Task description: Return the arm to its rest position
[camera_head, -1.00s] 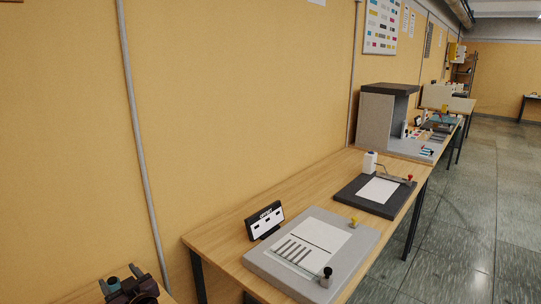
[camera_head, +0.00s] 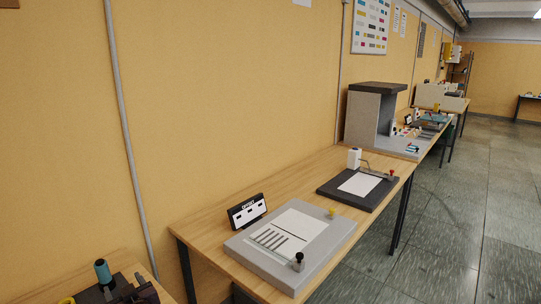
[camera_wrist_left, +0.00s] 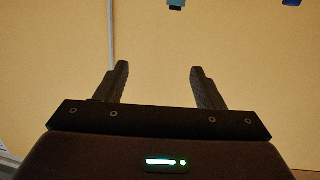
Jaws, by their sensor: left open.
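My left gripper (camera_head: 140,285) shows at the bottom left of the head view as a dark shape, partly cut off by the lower edge. In the left wrist view my left gripper (camera_wrist_left: 159,72) has its two dark fingers wide apart with nothing between them. The yellow wall fills the space beyond the fingers. My right gripper is in neither view.
Close to the gripper, a teal cylinder (camera_head: 102,271) stands by a dark board at a wooden table's (camera_head: 75,278) corner. A longer table holds a grey board (camera_head: 322,254), a black sign (camera_head: 247,211) and a dark board (camera_head: 327,190). Open floor (camera_head: 440,220) lies right.

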